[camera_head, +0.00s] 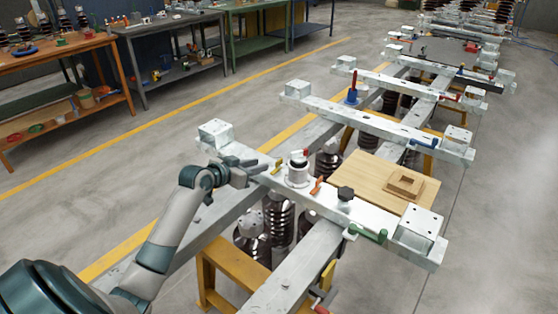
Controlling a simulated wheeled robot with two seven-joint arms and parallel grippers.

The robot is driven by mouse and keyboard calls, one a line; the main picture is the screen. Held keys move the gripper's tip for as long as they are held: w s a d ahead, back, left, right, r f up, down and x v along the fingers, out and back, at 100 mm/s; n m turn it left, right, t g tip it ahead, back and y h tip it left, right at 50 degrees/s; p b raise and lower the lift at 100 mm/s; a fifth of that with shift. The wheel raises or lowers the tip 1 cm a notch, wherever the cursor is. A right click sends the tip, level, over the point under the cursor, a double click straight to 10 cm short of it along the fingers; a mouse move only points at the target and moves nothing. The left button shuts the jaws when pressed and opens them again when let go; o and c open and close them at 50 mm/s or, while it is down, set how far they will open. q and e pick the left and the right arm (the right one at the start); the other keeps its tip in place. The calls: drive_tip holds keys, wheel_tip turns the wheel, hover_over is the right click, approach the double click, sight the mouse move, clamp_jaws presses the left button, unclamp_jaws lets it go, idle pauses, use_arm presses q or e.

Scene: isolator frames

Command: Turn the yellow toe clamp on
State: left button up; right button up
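The yellow toe clamp (277,167) is a small upright yellow handle on the nearest grey crossbeam, left of a white cylindrical fitting (298,170). My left gripper (259,164) reaches in from the left over the beam's left part, just left of the yellow handle. Its two fingers look apart with nothing between them, and a small gap to the handle seems to show. Whether it touches the handle is too small to tell. My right gripper is out of view.
An orange handle (316,186), a black knob (345,193) and a green handle (370,235) sit along the same beam. A wooden board (375,178) with a square wooden block (405,185) lies behind it. Workbenches (60,48) stand at the back left; the floor between is clear.

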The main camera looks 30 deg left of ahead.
sight(279, 160)
use_arm(q)
drive_tip(key=x, duration=1.1)
drive_tip(key=shift+w+f+p, duration=0.1)
drive_tip(key=shift+w+p, duration=0.25)
drive_tip(key=shift+w, duration=0.05)
drive_tip(key=shift+w+d+f, duration=0.1)
drive_tip(key=shift+w+f, duration=0.05)
drive_tip(key=shift+w, duration=0.35)
clamp_jaws()
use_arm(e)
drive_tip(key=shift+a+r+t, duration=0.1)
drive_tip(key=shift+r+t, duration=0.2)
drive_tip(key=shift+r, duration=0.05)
